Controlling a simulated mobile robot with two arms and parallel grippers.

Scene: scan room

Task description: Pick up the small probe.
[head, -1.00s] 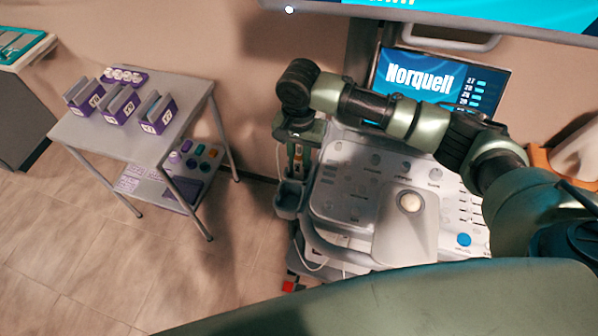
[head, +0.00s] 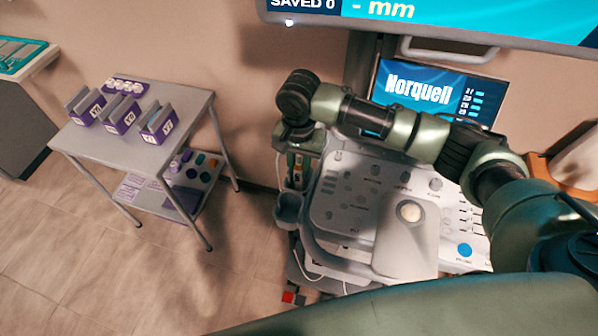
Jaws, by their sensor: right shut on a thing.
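My right arm reaches leftward across the ultrasound console (head: 345,205). Its gripper (head: 298,162) points down at the console's left side, just above the grey holder cups (head: 289,208). It is shut on a small, slim thing, likely the small probe (head: 298,175), with a little orange-yellow showing between the fingers. The fingers hide most of it, and I cannot tell whether its lower end is still inside a holder. My left gripper is out of view.
A screen reading Norquell (head: 425,88) stands behind the console, with a larger monitor (head: 440,22) above. At left, a grey cart (head: 135,150) carries purple-labelled boxes (head: 120,112) on top and coloured items on its lower shelf. The floor between is clear.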

